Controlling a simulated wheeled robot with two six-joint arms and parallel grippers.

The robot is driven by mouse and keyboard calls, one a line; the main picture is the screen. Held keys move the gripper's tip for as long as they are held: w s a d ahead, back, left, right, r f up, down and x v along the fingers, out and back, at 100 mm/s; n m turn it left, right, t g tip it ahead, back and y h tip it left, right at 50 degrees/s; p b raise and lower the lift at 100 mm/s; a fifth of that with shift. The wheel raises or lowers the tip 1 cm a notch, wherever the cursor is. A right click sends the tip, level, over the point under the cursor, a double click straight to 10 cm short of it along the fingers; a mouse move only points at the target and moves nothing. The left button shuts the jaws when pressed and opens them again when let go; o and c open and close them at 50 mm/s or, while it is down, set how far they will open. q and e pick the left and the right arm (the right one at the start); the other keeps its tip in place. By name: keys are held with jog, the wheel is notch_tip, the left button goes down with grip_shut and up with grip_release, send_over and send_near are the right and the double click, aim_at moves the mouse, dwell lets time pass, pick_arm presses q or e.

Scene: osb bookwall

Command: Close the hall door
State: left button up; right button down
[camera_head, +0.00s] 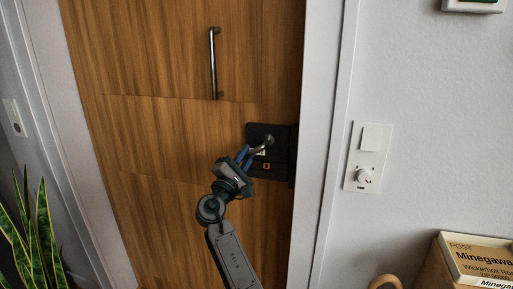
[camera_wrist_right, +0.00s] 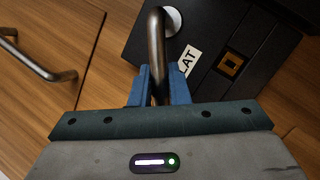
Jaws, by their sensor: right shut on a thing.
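The wooden hall door (camera_head: 160,130) fills the middle of the head view, standing in a pale frame (camera_head: 318,120). Its right edge lies close along the right jamb; I cannot tell whether it is fully flush. A metal lever handle (camera_head: 267,141) sits on a black lock plate (camera_head: 284,138) near that edge. My right gripper (camera_head: 248,154) is shut on the lever. In the right wrist view the blue fingers (camera_wrist_right: 158,88) stand on both sides of the lever (camera_wrist_right: 156,45). My left gripper is not in view.
A vertical metal pull bar (camera_head: 213,62) is on the door above the lever. A wall switch with a dial (camera_head: 368,157) is to the right. A potted plant (camera_head: 38,235) stands at lower left, and a cardboard parcel (camera_head: 475,262) at lower right.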

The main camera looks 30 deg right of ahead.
jog(key=shift+s+a+f+m+g, duration=0.2)
jog(key=shift+s+a, duration=0.1)
jog(key=shift+a, duration=0.2)
jog(key=shift+s+a+f+m+g, duration=0.1)
jog(key=shift+s+a+f+g, duration=0.15)
jog(key=shift+a, duration=0.2)
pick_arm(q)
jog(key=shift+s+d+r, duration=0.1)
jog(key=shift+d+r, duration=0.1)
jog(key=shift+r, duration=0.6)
pick_arm(e)
jog(key=shift+s+a+r, duration=0.1)
jog(key=shift+a+r, duration=0.05)
jog(key=shift+r, duration=0.05)
